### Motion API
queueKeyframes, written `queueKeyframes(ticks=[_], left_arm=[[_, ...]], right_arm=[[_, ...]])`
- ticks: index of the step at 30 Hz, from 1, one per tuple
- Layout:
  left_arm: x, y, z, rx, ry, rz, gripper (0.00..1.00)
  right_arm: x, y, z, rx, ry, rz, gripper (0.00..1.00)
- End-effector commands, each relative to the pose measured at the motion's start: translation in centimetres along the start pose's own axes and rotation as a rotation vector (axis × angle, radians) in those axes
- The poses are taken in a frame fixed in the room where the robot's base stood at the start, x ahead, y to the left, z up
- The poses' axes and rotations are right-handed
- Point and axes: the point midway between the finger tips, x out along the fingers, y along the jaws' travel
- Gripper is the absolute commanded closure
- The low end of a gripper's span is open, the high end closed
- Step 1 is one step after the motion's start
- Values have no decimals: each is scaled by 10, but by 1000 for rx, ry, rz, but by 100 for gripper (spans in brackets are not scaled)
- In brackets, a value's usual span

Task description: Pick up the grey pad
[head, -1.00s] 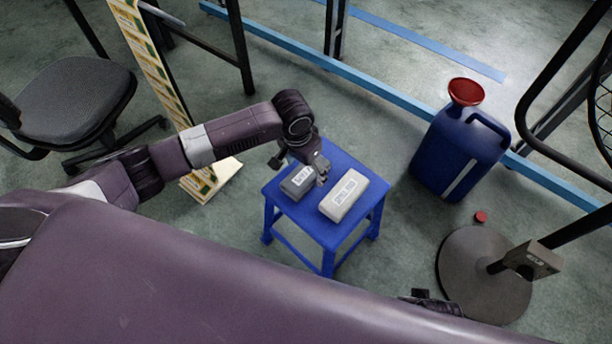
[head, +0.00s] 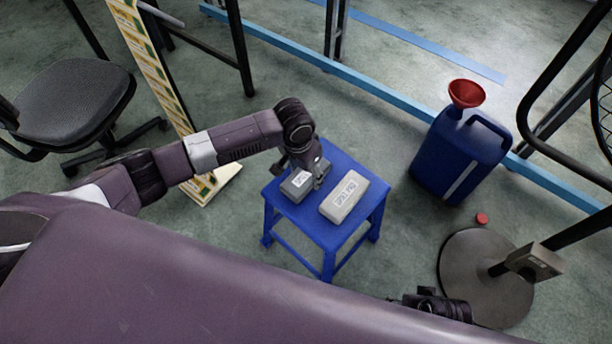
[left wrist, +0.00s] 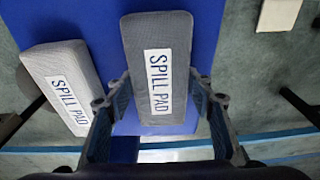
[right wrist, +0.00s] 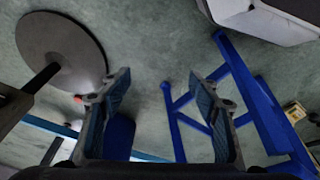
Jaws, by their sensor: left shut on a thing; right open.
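The grey pad (head: 299,185), marked "SPILL PAD", is on the left part of the blue stool (head: 333,234). It is also central in the left wrist view (left wrist: 157,50). My left gripper (head: 306,176) reaches down from above and is shut on this pad, with one finger against each long side in the left wrist view (left wrist: 160,95). I cannot tell any gap between pad and stool. A paler spill pad (head: 344,196) lies just to its right on the stool. My right gripper (right wrist: 160,85) is open and empty, away from the stool; only part of it shows in the head view.
A blue canister (head: 458,155) with a red funnel (head: 466,93) stands on the floor to the right. A round stand base (head: 484,275) and a small red cap (head: 482,219) are near it. An office chair (head: 75,100) is at the left.

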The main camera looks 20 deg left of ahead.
Motion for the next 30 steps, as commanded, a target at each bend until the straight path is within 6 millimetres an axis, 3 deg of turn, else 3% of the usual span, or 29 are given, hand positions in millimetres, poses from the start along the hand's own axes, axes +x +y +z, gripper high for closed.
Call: queueKeyframes(ticks=[14, 30], left_arm=[[-13, 0, -3, 0, 3, 1, 76], [-88, 0, -14, -1, 2, 0, 76]], right_arm=[[6, 0, 5, 0, -6, 0, 44], [66, -4, 50, -8, -47, -6, 44]])
